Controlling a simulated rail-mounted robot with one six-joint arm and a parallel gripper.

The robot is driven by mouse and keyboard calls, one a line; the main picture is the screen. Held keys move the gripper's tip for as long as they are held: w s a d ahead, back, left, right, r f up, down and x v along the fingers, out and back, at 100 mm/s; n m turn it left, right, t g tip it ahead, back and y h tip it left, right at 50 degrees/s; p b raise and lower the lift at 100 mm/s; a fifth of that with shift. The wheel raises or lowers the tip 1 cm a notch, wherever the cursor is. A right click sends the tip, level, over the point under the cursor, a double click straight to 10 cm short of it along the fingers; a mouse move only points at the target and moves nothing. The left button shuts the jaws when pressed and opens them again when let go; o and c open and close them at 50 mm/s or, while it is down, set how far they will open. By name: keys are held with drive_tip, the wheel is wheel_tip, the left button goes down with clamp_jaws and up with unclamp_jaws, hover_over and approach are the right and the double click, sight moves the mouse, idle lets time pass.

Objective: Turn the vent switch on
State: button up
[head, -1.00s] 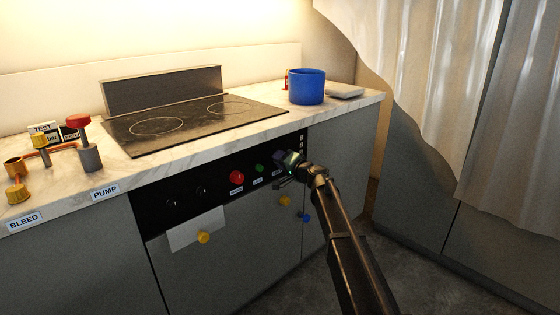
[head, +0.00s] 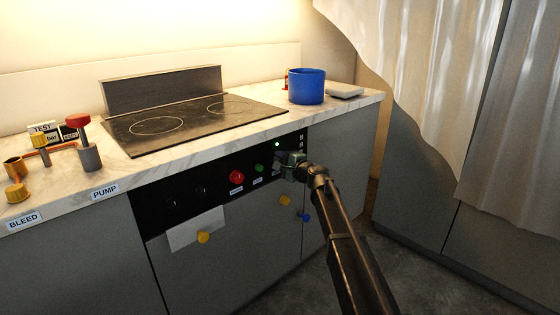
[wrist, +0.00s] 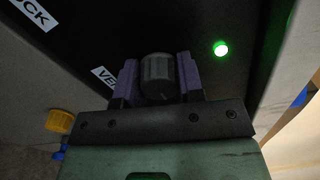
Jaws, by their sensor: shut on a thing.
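The vent switch is a dark ribbed knob (wrist: 157,72) on the black control panel (head: 152,200). The label beside it (wrist: 103,76) shows only its first letters, "VE"; the rest is hidden. My gripper (wrist: 158,84) is shut on the knob, with one purple finger on each side. In the head view my gripper (head: 284,161) is at the right end of the panel and hides the knob. A small round light (wrist: 221,48) glows green to the right of the knob; it also shows in the head view (head: 277,144).
A red button (head: 236,177) and a green button (head: 259,168) sit left of my gripper on the panel. The marble counter (head: 330,108) overhangs above, with a blue pot (head: 307,86) on it. Yellow and blue knobs (head: 285,200) (head: 305,217) are below.

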idle(0.4)
drive_tip(key=o, duration=0.9)
drive_tip(key=v, duration=1.1)
drive_tip(key=shift+a, duration=0.15)
